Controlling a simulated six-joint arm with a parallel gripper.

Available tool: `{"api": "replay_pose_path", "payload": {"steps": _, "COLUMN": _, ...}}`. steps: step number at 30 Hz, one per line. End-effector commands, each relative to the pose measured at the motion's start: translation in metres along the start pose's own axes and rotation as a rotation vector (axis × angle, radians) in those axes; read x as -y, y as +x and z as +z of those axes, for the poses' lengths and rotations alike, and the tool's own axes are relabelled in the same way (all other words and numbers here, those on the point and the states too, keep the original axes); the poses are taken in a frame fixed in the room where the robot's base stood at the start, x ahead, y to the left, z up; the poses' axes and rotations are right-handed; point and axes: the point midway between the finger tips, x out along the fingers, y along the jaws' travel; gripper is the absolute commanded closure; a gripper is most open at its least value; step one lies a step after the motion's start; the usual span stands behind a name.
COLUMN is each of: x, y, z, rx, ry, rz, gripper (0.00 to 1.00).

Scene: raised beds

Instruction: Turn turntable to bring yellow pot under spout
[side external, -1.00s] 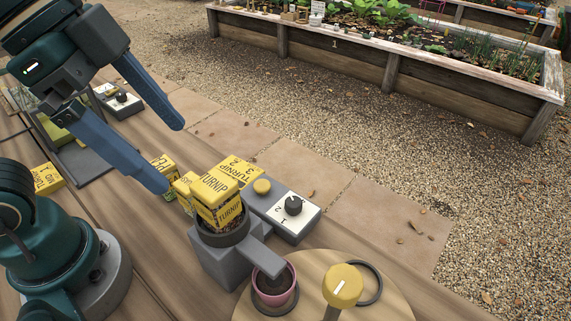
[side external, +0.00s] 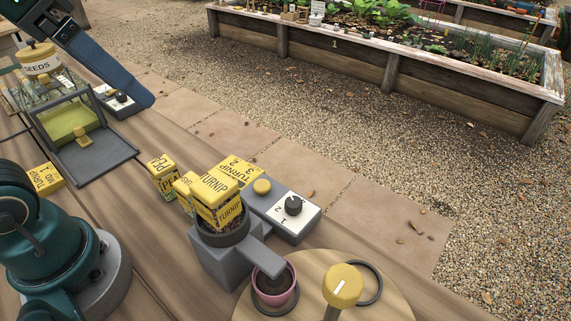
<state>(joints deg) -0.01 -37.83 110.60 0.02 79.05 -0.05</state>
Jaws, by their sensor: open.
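The round wooden turntable (side external: 390,300) is at the bottom, cut off by the frame's lower edge. A pink pot (side external: 290,293) with dark filling stands on it, at the end of the grey spout (side external: 262,257). A yellow knob (side external: 342,285) with a white line stands on a post over the turntable. An empty dark ring (side external: 372,284) lies beside the knob. I see no yellow pot; part of the turntable is out of frame. My gripper (side external: 125,84) is open at the top left, far from the turntable. Only one blue finger shows; the other is out of view.
A grey dispenser (side external: 215,262) holds a turnip box (side external: 218,200) above the spout. Behind it is a control box (side external: 298,222) with a dial. More yellow seed boxes (side external: 163,175) stand nearby. A lidded tray (side external: 100,160) and a seeds jar (side external: 38,60) are at left.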

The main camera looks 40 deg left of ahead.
Motion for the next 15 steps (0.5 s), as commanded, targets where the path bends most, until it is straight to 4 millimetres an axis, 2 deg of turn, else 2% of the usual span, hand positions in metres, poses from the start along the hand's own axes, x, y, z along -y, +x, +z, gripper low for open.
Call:
{"api": "replay_pose_path", "payload": {"steps": 3, "x": -0.004, "y": -0.013, "z": -0.008, "rx": 0.01, "ry": -0.009, "rz": 0.015, "gripper": 0.27}}
{"api": "replay_pose_path", "payload": {"steps": 9, "x": -0.067, "y": 0.004, "z": -0.004, "rx": 0.23, "ry": -0.242, "rz": 0.266, "gripper": 0.27}}
{"api": "replay_pose_path", "payload": {"steps": 15, "x": -0.133, "y": 0.006, "z": -0.003, "rx": 0.558, "ry": -0.564, "rz": 0.464, "gripper": 0.27}}
